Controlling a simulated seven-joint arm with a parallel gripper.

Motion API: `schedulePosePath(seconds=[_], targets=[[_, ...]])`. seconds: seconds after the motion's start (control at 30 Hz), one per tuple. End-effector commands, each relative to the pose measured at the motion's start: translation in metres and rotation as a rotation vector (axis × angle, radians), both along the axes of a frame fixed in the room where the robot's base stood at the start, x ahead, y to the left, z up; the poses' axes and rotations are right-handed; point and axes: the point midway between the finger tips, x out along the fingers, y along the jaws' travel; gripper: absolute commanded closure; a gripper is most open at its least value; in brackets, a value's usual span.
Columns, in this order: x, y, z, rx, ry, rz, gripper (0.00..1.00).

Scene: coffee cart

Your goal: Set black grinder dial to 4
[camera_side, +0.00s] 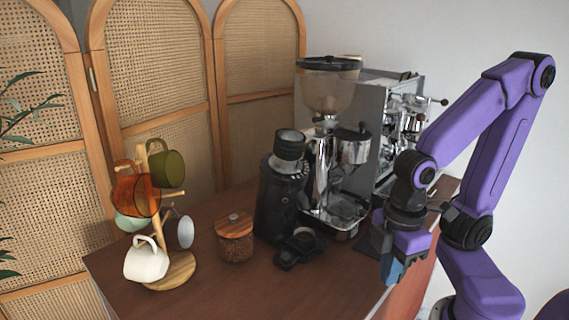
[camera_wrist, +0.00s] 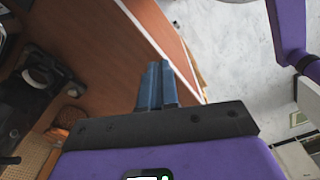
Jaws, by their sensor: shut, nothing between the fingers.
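The black grinder (camera_side: 277,195) stands upright near the middle of the wooden counter in the side view. Its dial appears to be the ringed collar (camera_side: 290,160) near its top, but any numbers on it are too small to read. My gripper (camera_side: 391,272) is at the right, over the counter's front right edge, pointing down and well apart from the grinder. In the wrist view the blue fingers (camera_wrist: 157,85) are together and empty. A dark machine at the left of the wrist view is only partly visible, and I cannot tell which one it is.
A chrome grinder (camera_side: 325,150) and an espresso machine (camera_side: 385,125) stand behind and right of the black grinder. A mug tree with cups (camera_side: 147,262) and a lidded jar (camera_side: 236,240) stand to its left. The counter's front (camera_side: 320,285) is clear.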

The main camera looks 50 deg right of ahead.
Motion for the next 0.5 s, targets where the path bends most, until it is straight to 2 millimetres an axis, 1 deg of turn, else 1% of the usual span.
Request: schedulePosePath(seconds=[0.03,0.07,0.1,0.13,0.17,0.27,0.37,0.4,0.5], targets=[[0.000,0.000,0.000,0.000,0.000,0.000,0.90],[0.000,0.000,0.000,0.000,0.000,0.001,0.80],[0.002,0.001,0.001,0.001,-0.001,0.006,0.67],[0.004,0.003,0.003,0.001,-0.001,0.012,0.60],[0.007,0.005,0.006,0.002,-0.002,0.022,0.60],[0.025,0.014,0.019,0.005,-0.006,0.085,0.60],[0.054,0.026,0.041,0.006,-0.011,0.187,0.60],[0.066,0.030,0.050,0.006,-0.012,0.236,0.60],[0.099,0.035,0.075,0.008,-0.019,0.358,0.60]])
